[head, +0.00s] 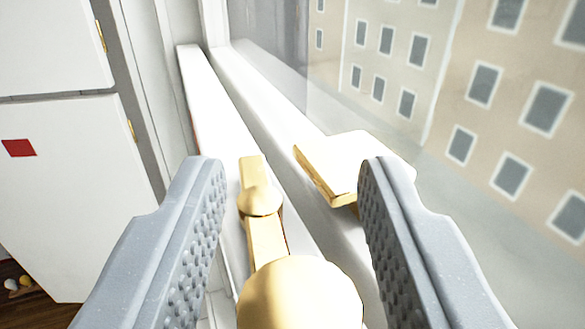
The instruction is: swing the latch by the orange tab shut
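A brass latch (266,240) sits on the white window rail, with a round pivot and a large round knob (300,296) at its near end. Its narrow bar runs roughly along the rail. A flat brass plate (345,165), possibly the catch, stands on the neighbouring rail to the right, apart from the latch. My gripper (290,168) is open, with its two grey ridged fingers either side of the latch in the picture. I cannot tell whether they touch it. No orange tab shows clearly; a small red square (18,148) is on the white door at left.
The white window rail (208,95) runs away from me beside the glass. Building fronts (400,60) show beyond the glass at right. A white cabinet (60,200) with brass hinges stands at left. Small round items (18,283) lie near the wooden floor at lower left.

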